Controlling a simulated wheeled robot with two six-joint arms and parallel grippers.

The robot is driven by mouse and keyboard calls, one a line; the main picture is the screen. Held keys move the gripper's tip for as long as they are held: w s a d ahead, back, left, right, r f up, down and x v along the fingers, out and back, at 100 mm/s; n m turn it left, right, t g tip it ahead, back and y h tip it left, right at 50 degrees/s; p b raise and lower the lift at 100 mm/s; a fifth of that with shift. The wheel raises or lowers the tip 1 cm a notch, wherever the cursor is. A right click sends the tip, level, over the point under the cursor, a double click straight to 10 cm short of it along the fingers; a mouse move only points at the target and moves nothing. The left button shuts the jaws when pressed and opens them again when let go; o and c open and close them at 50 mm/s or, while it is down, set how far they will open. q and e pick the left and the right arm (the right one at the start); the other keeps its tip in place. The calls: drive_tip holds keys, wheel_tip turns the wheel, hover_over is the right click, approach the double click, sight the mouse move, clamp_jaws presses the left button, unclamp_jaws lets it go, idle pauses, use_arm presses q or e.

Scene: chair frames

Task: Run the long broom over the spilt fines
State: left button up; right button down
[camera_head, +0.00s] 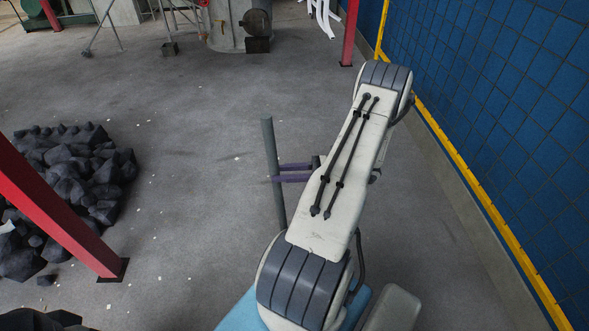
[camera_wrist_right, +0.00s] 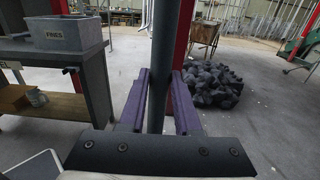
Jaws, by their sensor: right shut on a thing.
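A long grey pole, the broom's handle (camera_head: 272,170), stands nearly upright left of my right arm in the head view. My right gripper (camera_head: 283,173), with purple fingers, is shut on it. In the right wrist view the handle (camera_wrist_right: 161,65) runs up between the two purple fingers (camera_wrist_right: 158,105). The broom's head is not visible in either view. Small pale specks (camera_head: 162,225) lie scattered on the grey floor; I cannot tell whether they are the spilt fines. My left gripper is not in view.
A pile of dark lumps (camera_head: 85,165) lies at left, behind a red post (camera_head: 55,215). A blue wall (camera_head: 490,110) with a yellow rail bounds the right. The wrist view shows a bench (camera_wrist_right: 60,62) with a grey bin marked FINES (camera_wrist_right: 66,35). The middle floor is open.

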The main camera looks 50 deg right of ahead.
drive_tip(key=p+x, duration=0.1)
drive_tip(key=x, duration=0.4)
drive_tip(key=shift+w+a, duration=0.1)
drive_tip(key=shift+w, duration=0.05)
drive_tip(key=s+d+r+p, duration=0.1)
drive_tip(key=s+d+r, duration=0.4)
drive_tip(key=s+d, duration=0.4)
drive_tip(key=shift+s, duration=0.85)
drive_tip(key=shift+d, duration=0.15)
idle(0.4)
drive_tip(key=shift+s+d+t+y+b, duration=0.3)
drive_tip(key=shift+s+d, duration=0.05)
drive_tip(key=shift+s, duration=0.2)
drive_tip(key=shift+r, duration=0.1)
